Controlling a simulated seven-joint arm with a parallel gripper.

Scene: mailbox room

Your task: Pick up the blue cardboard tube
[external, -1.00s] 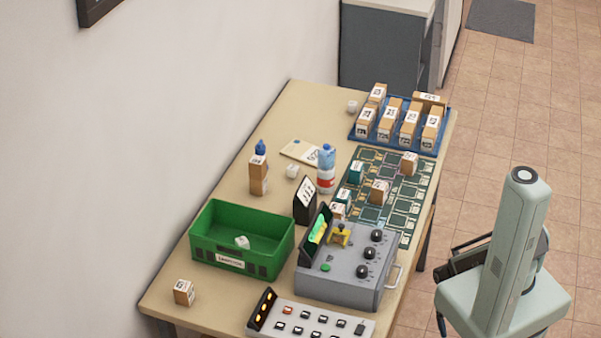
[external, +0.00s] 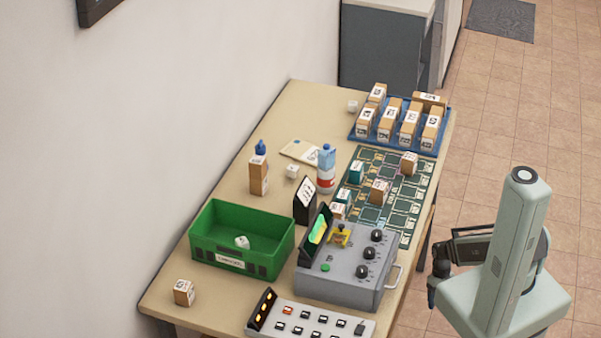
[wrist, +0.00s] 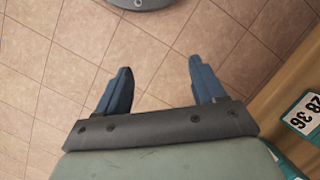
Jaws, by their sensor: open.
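My gripper (wrist: 159,70) shows in the wrist view with its two blue fingers wide apart and nothing between them. It is over the tiled floor, beside the table. In the external view my arm stands off the table's right edge, and the fingers cannot be made out. A small blue object (external: 260,147) stands on the table, partly hidden behind an upright brown box (external: 258,177). I cannot tell whether it is the blue cardboard tube. No other clear blue tube shows.
A blue, white and red bottle-like container (external: 326,170) stands mid-table. A green crate (external: 265,262), a grey control box (external: 345,278) and a button panel (external: 310,322) fill the near part. A blue tray (external: 357,136) of boxes is at the far end.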

